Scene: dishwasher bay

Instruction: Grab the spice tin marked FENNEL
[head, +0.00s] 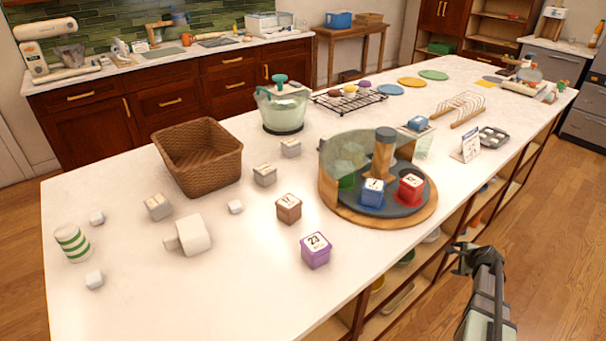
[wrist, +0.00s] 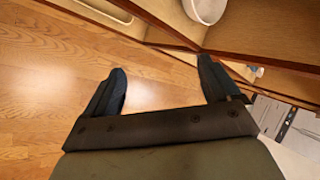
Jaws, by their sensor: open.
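Several small square tins with labelled lids stand on and around a round dark turntable (head: 412,208). A blue tin (head: 372,194) and a red tin (head: 410,190) are at its front; a green tin (head: 346,181) is partly hidden behind a curved clear screen. A purple tin (head: 316,251) and a brown tin (head: 288,209) stand on the white counter to the left. I cannot read FENNEL on any lid. My gripper (head: 462,258) is low at the right, beside the island's front edge and away from the tins. The wrist view shows its fingers (wrist: 161,70) apart and empty.
A brown basket (head: 200,160), a white mug-like block (head: 193,236), a striped cup (head: 72,243) and pale tins (head: 265,175) stand left on the counter. A card stand (head: 470,146) is right of the turntable. Open shelves (wrist: 245,38) lie under the island beside my fingers.

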